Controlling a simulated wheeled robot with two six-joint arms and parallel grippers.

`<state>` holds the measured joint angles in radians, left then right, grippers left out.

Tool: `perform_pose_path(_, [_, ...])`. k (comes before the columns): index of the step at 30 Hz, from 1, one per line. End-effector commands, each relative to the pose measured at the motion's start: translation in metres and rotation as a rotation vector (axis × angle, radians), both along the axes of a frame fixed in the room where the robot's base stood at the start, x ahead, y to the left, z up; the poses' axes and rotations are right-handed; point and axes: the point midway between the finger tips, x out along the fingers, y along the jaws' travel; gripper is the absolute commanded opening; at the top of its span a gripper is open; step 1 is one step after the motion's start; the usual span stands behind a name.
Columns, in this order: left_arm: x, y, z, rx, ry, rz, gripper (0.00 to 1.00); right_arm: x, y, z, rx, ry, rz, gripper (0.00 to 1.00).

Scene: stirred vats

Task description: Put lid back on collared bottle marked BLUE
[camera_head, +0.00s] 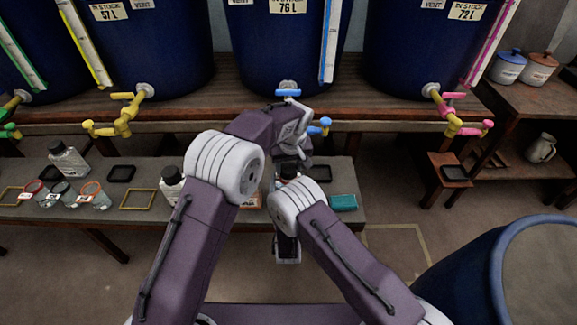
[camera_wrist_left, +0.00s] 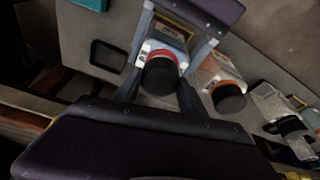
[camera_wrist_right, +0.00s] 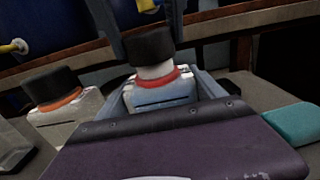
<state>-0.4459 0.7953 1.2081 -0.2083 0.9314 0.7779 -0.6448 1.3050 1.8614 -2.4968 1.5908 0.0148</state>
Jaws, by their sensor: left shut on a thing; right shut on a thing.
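A pale bottle (camera_wrist_right: 165,92) with a red collar (camera_wrist_right: 155,78) stands upright between the fingers of my right gripper (camera_wrist_right: 166,88), which is shut on its body. A black lid (camera_wrist_right: 150,45) is directly over its white neck, held between the fingers of my left gripper (camera_wrist_left: 160,88). White neck shows between lid and collar; I cannot tell whether the lid is seated. The left wrist view shows the lid (camera_wrist_left: 160,76) from above, with the red collar around it. In the head view my left gripper (camera_head: 292,160) reaches down. No BLUE marking is readable.
An orange-collared bottle (camera_wrist_right: 55,105) with a black lid stands close beside. Another bottle (camera_head: 68,160), cups (camera_head: 90,195), and a teal block (camera_head: 343,202) are on the low bench (camera_head: 235,222). Blue vats (camera_head: 285,45) with taps stand behind; a blue barrel (camera_head: 460,275) is at right.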

Motion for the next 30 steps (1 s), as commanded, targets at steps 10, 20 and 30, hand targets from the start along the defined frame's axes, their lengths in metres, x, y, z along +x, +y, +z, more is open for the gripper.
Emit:
perform_pose_path(10, [0.000, 0.000, -0.007, 0.000, 0.000, 0.000, 0.05, 0.000, 0.000, 0.000, 0.000, 0.000, 0.000, 0.05])
perform_pose_path(20, [0.000, 0.000, -0.012, 0.001, 0.000, 0.001, 0.65, 0.000, 0.000, 0.000, 0.000, 0.000, 0.001, 0.05])
perform_pose_path(30, [0.000, 0.000, -0.011, 0.000, 0.000, 0.001, 0.74, 0.000, 0.000, 0.000, 0.000, 0.000, 0.000, 0.05])
